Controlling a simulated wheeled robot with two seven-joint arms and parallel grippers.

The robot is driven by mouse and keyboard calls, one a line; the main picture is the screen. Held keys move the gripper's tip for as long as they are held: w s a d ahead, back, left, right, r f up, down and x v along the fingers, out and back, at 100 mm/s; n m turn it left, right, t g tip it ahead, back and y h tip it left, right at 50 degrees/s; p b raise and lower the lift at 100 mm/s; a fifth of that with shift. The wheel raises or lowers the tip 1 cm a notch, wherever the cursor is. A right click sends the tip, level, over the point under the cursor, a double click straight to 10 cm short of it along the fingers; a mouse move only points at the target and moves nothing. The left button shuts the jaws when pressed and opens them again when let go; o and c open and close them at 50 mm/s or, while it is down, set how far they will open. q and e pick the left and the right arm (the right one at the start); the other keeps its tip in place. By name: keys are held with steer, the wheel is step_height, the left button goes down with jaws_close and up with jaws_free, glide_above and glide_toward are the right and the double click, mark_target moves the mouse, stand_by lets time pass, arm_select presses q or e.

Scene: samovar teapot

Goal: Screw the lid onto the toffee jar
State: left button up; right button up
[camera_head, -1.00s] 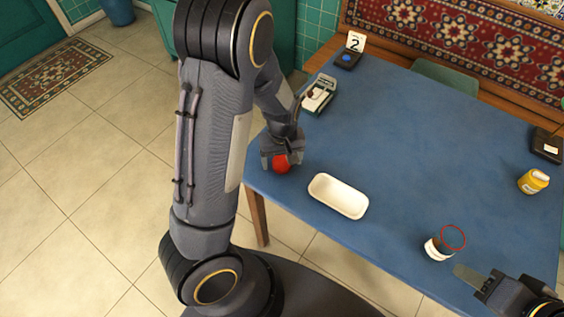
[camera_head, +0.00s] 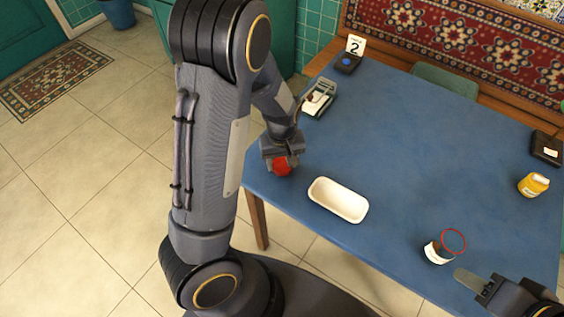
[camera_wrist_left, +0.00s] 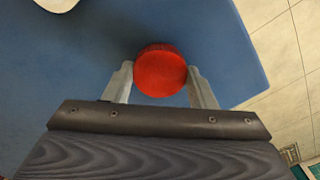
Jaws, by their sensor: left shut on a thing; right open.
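The red lid (camera_head: 282,166) is at the left edge of the blue table. My left gripper (camera_head: 283,158) is shut on it; in the left wrist view the red lid (camera_wrist_left: 160,71) sits between the two fingers (camera_wrist_left: 160,88). Whether the lid touches the table is hard to tell. The jar (camera_head: 438,251), with a pale label, dark contents and a red ring (camera_head: 453,242) at its mouth, is near the front right edge. My right gripper (camera_head: 478,285) is at the lower right, close to the jar and apart from it; it is open.
A white tray (camera_head: 322,202) lies between the lid and the jar. A yellow-labelled jar (camera_head: 533,185) and a dark box (camera_head: 546,148) are at the right. A white-topped device (camera_head: 318,98) and a number 2 sign (camera_head: 355,45) stand at the back left. The table's middle (camera_head: 420,140) is clear.

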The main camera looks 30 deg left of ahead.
mark_target(283, 164)
arm_select(q)
step_height(283, 164, up, 3)
steer(key=shift+w, duration=0.1)
steer(key=s+d+r+p, duration=0.2)
steer(key=s+r, duration=0.2)
steer(key=s, duration=0.2)
steer(key=s+d+r+p, duration=0.2)
steer(key=s+r, duration=0.3)
steer(key=s, duration=0.2)
steer(key=shift+s+d+r, duration=0.2)
steer(key=shift+d, duration=0.2)
